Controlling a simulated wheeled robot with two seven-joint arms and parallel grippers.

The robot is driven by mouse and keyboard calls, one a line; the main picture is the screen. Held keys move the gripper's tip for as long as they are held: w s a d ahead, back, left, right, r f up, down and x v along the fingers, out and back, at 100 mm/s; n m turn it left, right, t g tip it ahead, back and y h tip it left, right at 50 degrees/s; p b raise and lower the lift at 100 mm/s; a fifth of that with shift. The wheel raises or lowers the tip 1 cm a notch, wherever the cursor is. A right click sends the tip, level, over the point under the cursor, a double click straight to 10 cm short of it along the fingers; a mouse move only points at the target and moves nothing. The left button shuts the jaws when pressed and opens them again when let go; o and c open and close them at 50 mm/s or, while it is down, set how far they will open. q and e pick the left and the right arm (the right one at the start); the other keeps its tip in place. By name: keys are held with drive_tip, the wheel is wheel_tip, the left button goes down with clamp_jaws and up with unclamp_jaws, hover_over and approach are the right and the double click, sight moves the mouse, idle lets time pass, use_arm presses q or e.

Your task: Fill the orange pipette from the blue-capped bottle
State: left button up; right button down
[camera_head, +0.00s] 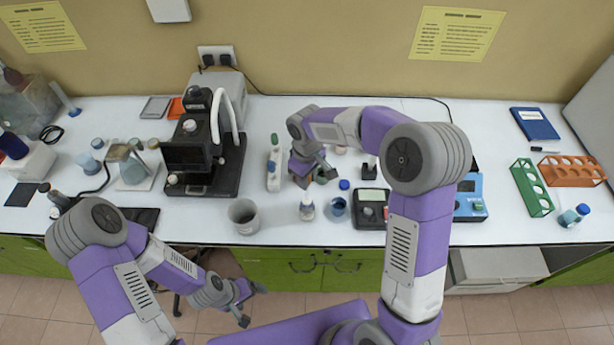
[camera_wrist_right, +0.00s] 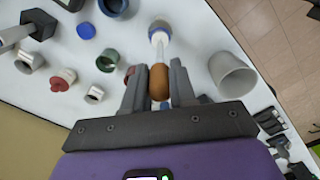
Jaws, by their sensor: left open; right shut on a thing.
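My right gripper (camera_head: 315,177) is shut on the orange pipette, whose orange-brown bulb (camera_wrist_right: 158,82) shows between the fingers (camera_wrist_right: 159,88) in the right wrist view. Its clear stem points toward the open mouth of a small white bottle (camera_wrist_right: 158,32). I cannot tell whether the tip is inside the mouth. This bottle appears in the head view (camera_head: 307,208) just in front of the right gripper. A loose blue cap (camera_head: 344,184) lies on the bench, and also shows in the wrist view (camera_wrist_right: 86,30). My left gripper (camera_head: 252,304) is open and empty, in front of the bench.
A grey beaker (camera_head: 243,216) stands left of the bottle, and a jar of blue liquid (camera_head: 338,207) stands right of it. A white squeeze bottle (camera_head: 273,166) and a microscope (camera_head: 200,150) are further left. Green (camera_head: 531,187) and orange (camera_head: 570,171) racks stand at right.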

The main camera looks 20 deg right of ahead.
sight(307, 199)
drive_tip(key=shift+f+b, duration=0.45)
drive_tip(key=shift+f, duration=0.25)
drive_tip(key=shift+f, duration=0.3)
drive_tip(key=shift+f+b, duration=2.15)
drive_tip(key=shift+f, duration=0.5)
drive_tip(key=shift+f, duration=0.15)
drive_tip(key=c, duration=1.5)
unclamp_jaws()
drive_tip(key=shift+o, duration=0.2)
drive_tip(key=shift+r+p, duration=3.65)
drive_tip(key=shift+r, duration=1.4)
